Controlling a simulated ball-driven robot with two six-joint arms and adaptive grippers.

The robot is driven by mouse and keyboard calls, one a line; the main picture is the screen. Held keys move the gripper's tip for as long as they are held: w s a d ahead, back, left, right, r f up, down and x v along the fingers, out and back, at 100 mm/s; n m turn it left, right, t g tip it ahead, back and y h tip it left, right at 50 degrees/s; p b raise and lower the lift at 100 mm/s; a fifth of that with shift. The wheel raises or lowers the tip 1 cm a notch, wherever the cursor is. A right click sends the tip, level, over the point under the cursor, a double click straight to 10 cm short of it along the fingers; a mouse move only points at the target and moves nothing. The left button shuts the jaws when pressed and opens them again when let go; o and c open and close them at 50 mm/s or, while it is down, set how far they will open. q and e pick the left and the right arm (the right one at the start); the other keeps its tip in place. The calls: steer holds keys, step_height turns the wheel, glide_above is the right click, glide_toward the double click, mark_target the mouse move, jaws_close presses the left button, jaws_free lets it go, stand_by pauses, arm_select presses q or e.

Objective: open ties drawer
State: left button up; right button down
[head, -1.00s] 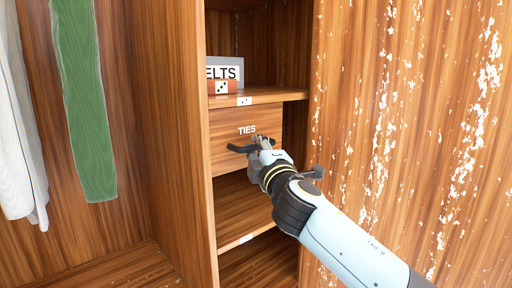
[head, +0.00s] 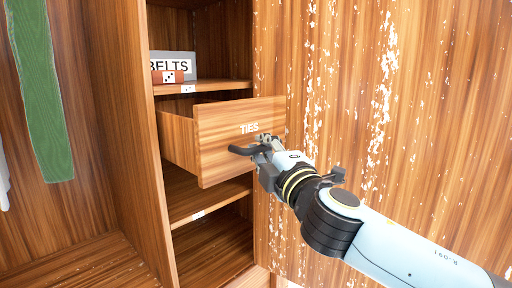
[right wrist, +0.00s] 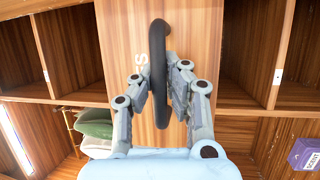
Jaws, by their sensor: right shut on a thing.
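The ties drawer (head: 222,122) is a wooden drawer with a white "TIES" label, in the cabinet column in the head view. It stands pulled out well clear of the cabinet front, with its left side wall showing. Its dark curved handle (head: 240,150) is on the front below the label. My right gripper (head: 262,146) is shut on the handle. In the right wrist view the handle (right wrist: 160,45) runs between the two fingers, against the drawer front (right wrist: 195,30). My left gripper is not in view.
A grey "BELTS" box (head: 182,62) and an orange dice-marked block (head: 165,77) sit on the shelf above the drawer. An open shelf (head: 195,195) lies below it. A worn wooden panel (head: 400,110) stands at the right. A green garment (head: 38,90) hangs at left.

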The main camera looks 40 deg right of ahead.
steer(key=shift+s, duration=0.1)
steer(key=c, duration=1.3)
jaws_free()
steer(key=v, duration=1.2)
steer(key=shift+r, duration=0.1)
